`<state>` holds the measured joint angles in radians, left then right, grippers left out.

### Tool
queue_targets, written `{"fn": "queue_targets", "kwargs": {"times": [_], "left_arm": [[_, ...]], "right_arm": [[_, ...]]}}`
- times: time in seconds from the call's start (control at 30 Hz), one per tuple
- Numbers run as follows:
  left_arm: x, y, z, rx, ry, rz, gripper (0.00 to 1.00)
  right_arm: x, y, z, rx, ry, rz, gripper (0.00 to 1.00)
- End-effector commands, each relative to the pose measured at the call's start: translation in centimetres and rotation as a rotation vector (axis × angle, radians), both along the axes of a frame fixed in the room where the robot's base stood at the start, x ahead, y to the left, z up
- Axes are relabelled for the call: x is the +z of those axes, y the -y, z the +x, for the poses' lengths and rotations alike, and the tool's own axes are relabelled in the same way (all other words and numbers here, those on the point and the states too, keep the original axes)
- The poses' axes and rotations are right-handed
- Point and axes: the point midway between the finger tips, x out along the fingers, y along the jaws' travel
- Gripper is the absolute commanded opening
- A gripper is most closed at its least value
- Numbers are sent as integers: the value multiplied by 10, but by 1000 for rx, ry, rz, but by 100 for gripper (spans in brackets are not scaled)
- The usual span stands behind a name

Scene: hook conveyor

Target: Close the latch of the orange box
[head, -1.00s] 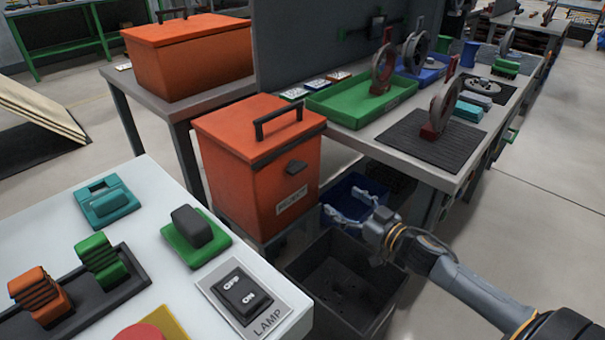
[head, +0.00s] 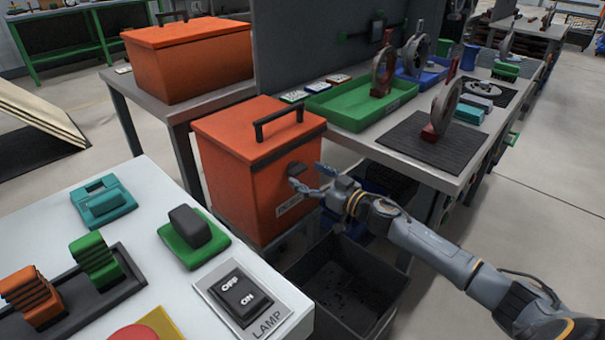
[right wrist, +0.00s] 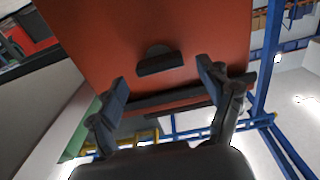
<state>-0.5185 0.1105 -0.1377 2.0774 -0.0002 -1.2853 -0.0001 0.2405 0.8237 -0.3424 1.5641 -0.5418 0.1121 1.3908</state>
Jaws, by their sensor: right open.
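The orange box (head: 228,150) stands in the middle of the head view, its lid down and a black handle on top. Its dark latch (head: 297,168) is on the front face, below the dark rim band. The latch also shows in the right wrist view (right wrist: 158,62), apart from the band, sticking out from the orange face. My right gripper (head: 307,175) is open and empty in front of that face, close to the latch. In the right wrist view its fingers (right wrist: 164,76) stand either side of the latch, without clear contact. My left gripper is out of view.
A second orange box (head: 190,60) sits on a table behind. A black bin (head: 300,268) stands below my right arm. A workbench with a green tray (head: 335,112) and a dark mat (head: 455,150) is at right. A white table with a lamp switch (head: 240,295) is at left.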

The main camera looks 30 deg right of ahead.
Motion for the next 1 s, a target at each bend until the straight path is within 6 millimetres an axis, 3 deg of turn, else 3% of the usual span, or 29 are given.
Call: {"fn": "queue_targets", "kwargs": {"times": [0.2, 0.53, 0.57, 0.8, 1.0], "left_arm": [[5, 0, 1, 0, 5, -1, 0], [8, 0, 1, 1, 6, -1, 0], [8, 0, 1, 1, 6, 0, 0], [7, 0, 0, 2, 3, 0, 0], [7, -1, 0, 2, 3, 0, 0]], "right_arm": [[0, -6, 19, -1, 1, 1, 79], [0, -8, 21, 0, -1, 1, 79], [0, -8, 21, 0, -1, 1, 77], [0, -7, 21, 0, 0, 0, 28], [0, -7, 21, 0, 1, -4, 25]]}}
